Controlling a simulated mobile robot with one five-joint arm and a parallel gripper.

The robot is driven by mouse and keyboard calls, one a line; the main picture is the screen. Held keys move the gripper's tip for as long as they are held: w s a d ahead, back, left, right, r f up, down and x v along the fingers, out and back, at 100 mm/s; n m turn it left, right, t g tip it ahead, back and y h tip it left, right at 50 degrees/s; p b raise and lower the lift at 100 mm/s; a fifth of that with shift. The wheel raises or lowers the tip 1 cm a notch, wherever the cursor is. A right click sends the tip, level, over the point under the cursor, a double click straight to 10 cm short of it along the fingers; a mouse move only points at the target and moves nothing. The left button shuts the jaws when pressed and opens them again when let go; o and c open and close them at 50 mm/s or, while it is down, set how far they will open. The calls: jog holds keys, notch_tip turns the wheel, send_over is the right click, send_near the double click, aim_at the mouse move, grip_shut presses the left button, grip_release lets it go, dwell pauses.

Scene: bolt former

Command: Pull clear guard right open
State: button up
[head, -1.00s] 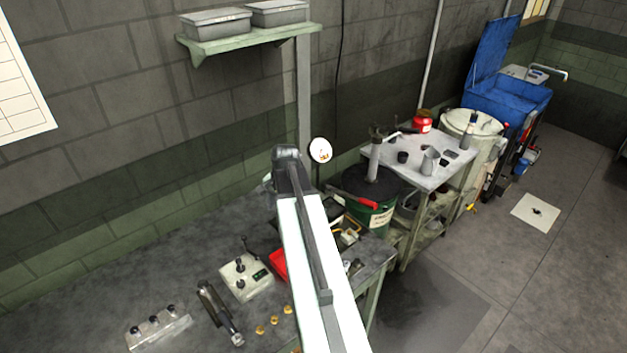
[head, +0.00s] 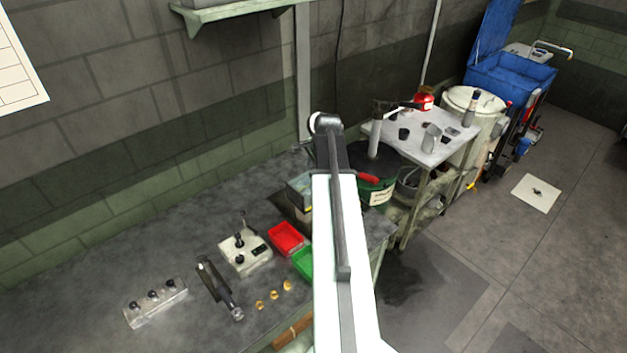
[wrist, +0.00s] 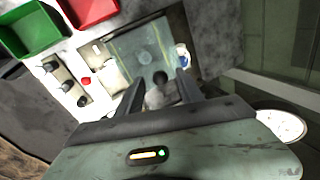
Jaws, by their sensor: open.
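In the wrist view, my gripper (wrist: 158,92) is open, with its two dark fingers apart and pointing at the machine. A see-through panel with yellowish edges, which looks like the clear guard (wrist: 125,48), lies just past the fingertips. A pale rounded part with a dark top shows between the fingers. I cannot tell whether a finger touches the guard. In the head view, part of a clear box, likely the guard (head: 298,187), shows left of my arm on the bench. My arm hides the rest of it, and the gripper's fingers are not visible there.
A red tray (head: 286,238) and a green tray (head: 302,263) sit on the bench left of my arm. A control box (head: 245,252), a dark tool (head: 216,285) and several brass pieces lie further left. A cart (head: 425,140) and a dark drum stand at right.

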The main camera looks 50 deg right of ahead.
jog(key=shift+f, duration=0.2)
grip_shut()
dwell(1.3)
